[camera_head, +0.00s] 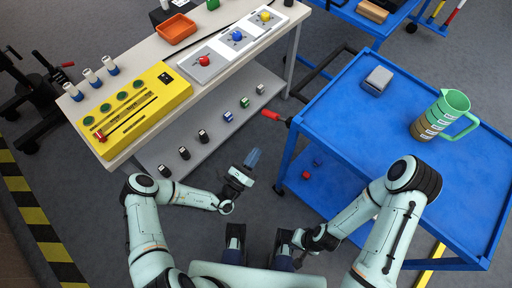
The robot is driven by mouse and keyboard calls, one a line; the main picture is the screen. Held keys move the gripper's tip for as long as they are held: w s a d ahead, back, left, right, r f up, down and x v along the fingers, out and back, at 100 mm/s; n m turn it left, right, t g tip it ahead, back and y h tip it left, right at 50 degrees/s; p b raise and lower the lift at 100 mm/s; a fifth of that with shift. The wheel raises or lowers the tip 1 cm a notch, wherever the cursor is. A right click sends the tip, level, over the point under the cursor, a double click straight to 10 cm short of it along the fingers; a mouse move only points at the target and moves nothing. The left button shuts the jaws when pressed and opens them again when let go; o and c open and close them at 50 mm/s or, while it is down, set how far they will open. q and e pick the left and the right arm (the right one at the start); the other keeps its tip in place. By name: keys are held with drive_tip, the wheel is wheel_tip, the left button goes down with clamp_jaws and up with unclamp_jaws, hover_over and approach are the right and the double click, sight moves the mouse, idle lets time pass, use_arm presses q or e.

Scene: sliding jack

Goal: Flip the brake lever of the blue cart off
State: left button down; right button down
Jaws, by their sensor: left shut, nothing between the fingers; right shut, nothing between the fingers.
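The blue cart (345,122) stands at the right, with a flat blue top. A lever with a red handle (270,114) sticks out to the left from the left edge of the cart; I take it for the brake lever. My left gripper (253,157) is shut and empty, with its bluish fingertips pointing up in the picture. It is below and slightly left of the red handle, with a clear gap. My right gripper (290,243) is shut and empty, low in the middle near my body, away from the lever. Its fingertips are hard to make out.
A grey box (377,80) and a green jug (444,115) stand on the cart. A workbench (150,50) at the left holds a yellow panel (137,108), an orange tray (176,29) and colored knobs. Grey floor lies between bench and cart.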

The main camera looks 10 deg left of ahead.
sight(278, 118)
use_arm(q)
drive_tip(key=w+d+r, duration=0.3)
drive_tip(key=w+r, duration=0.2)
drive_tip(key=w, duration=0.4)
drive_tip(key=shift+d+r, duration=0.15)
drive_tip(key=shift+r, duration=0.2)
drive_tip(key=shift+r, duration=0.1)
drive_tip(key=shift+w+r+m+h, duration=0.15)
drive_tip(key=shift+m+h, duration=0.15)
drive_tip(key=shift+m, duration=0.2)
